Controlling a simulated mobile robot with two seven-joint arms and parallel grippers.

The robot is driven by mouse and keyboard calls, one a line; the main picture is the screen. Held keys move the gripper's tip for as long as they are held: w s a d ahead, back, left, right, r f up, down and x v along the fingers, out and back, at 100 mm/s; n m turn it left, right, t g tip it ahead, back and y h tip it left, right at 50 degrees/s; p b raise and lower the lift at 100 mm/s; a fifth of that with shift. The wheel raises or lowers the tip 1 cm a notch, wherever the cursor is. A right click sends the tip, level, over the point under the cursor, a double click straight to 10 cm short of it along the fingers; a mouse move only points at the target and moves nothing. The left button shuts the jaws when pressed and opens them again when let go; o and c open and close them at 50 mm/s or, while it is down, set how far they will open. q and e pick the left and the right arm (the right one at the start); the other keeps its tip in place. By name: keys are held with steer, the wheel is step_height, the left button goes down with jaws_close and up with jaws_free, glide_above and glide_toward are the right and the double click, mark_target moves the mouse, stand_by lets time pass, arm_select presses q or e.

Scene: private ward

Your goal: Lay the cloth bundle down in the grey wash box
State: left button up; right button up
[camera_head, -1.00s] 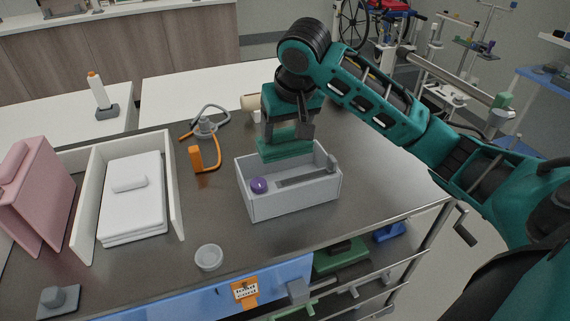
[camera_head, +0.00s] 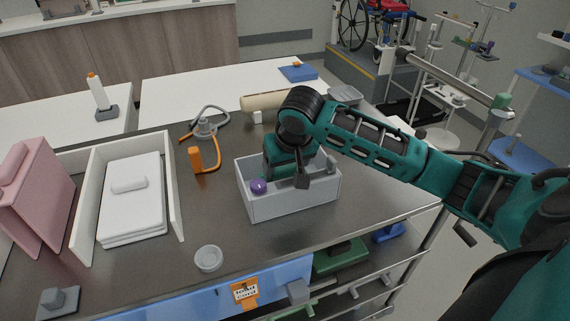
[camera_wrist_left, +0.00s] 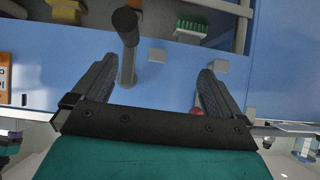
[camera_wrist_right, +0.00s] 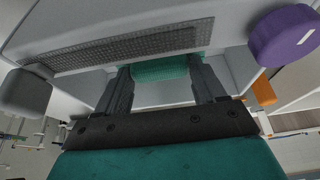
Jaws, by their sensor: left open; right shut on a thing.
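The grey wash box (camera_head: 292,204) stands on the dark trolley top, with a purple round knob (camera_head: 258,186) at its left front. My right gripper (camera_head: 287,163) is lowered into the box, and its fingertips are hidden in the head view. In the right wrist view it is shut on the green cloth bundle (camera_wrist_right: 160,70), which sits between the fingertips beside a dark grid strip (camera_wrist_right: 125,46). I cannot tell whether the bundle touches the box floor. My left gripper (camera_wrist_left: 155,85) is open and empty in the left wrist view, facing a blue drawer front.
Left of the box are an orange-handled hose (camera_head: 196,158) and a white tray (camera_head: 172,190) holding folded white cloth. A small clear cup (camera_head: 208,258) stands near the front edge. A beige roll (camera_head: 258,101) lies behind the box. The trolley top right of the box is clear.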

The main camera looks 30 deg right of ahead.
steer(key=o, duration=1.1)
steer(key=shift+r, duration=0.2)
steer(key=v, duration=1.1)
steer(key=shift+s+a+r, duration=0.1)
steer(key=shift+s+r, duration=0.2)
steer(key=shift+r, duration=0.05)
steer(key=shift+f, duration=0.1)
